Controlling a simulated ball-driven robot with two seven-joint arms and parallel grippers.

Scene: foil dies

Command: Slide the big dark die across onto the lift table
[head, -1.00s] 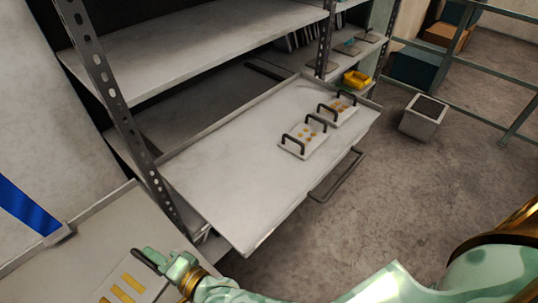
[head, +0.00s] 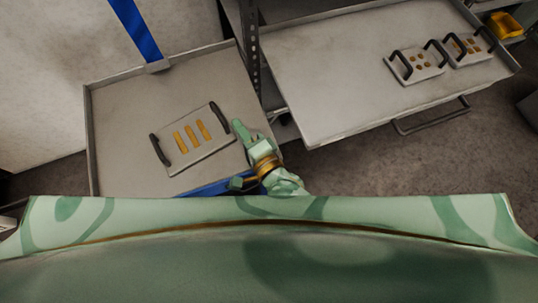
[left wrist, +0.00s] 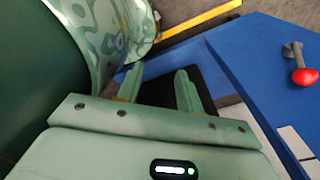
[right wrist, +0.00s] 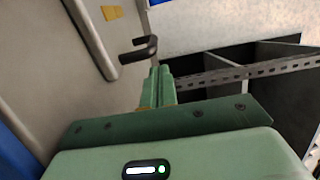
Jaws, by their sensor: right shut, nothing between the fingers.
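A large pale die plate with three gold bars and two dark handles (head: 196,141) lies on the grey tray top of the lift table (head: 118,105). No wholly dark die is clear in these views. My right gripper (head: 239,126) is shut and empty at the tray's right side, close by the die's right handle. In the right wrist view that handle (right wrist: 140,48) stands just beyond the fingertips; whether they touch is unclear. My left gripper (left wrist: 160,75) has its fingers apart, with nothing held, near the blue lift base (left wrist: 262,75).
A pulled-out shelf tray (head: 330,85) stands to the right, carrying two smaller dies with gold dots (head: 416,62) (head: 468,46). A perforated rack post (head: 252,60) rises between the tables. A yellow bin (head: 503,25) is at far right. A red-knobbed lever (left wrist: 304,77) sits on the blue base.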

